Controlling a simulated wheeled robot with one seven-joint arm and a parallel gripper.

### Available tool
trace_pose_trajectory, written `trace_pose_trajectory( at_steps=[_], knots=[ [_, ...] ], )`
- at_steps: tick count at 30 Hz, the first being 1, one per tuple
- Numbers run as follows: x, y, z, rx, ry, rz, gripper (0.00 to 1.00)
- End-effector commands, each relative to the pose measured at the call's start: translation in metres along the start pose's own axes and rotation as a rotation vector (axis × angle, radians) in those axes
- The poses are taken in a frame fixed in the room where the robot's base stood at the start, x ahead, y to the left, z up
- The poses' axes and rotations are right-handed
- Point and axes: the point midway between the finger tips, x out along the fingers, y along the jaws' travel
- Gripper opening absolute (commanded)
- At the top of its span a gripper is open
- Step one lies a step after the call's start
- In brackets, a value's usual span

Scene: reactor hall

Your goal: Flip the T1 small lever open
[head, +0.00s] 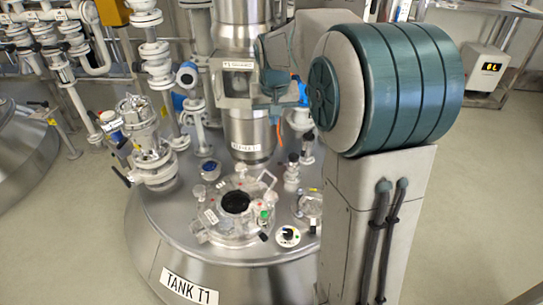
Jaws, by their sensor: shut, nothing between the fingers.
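Tank T1 (245,262) is a broad steel vessel with a "TANK T1" label on its front. Its top carries an open round port (236,202) with a dark inside and a clamped rim. A steel valve assembly (150,150) with black-ended handles stands at the tank's left edge. Small labels are too blurred to read, so I cannot tell which part is the T1 small lever or how it is set. My arm's grey and teal links fill the right middle and cover part of the tank top.
A tall steel column (248,130) rises behind the port, with a labelled box-shaped guard (238,80) on it. White pipes and valves (150,45) crowd the back left. Another tank (30,155) stands far left. Open floor (75,240) lies at the front left.

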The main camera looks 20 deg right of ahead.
Motion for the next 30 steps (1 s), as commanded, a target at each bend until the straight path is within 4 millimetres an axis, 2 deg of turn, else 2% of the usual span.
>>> trace_pose_trajectory(
  at_steps=[1, 5, 9, 12, 15, 18, 21, 30],
  knots=[
    [0.045, 0.001, -0.012, 0.015, -0.001, 0.005, 0.00],
    [0.116, 0.007, -0.049, 0.057, 0.009, 0.015, 0.00],
    [0.197, 0.016, -0.082, 0.104, 0.021, 0.024, 0.00],
    [0.251, 0.024, -0.099, 0.137, 0.029, 0.030, 0.00],
    [0.295, 0.032, -0.111, 0.165, 0.037, 0.035, 0.00],
    [0.324, 0.037, -0.119, 0.185, 0.043, 0.038, 0.00],
    [0.341, 0.040, -0.123, 0.197, 0.046, 0.039, 0.00],
    [0.345, 0.042, -0.126, 0.203, 0.048, 0.040, 0.00]
  ],
)
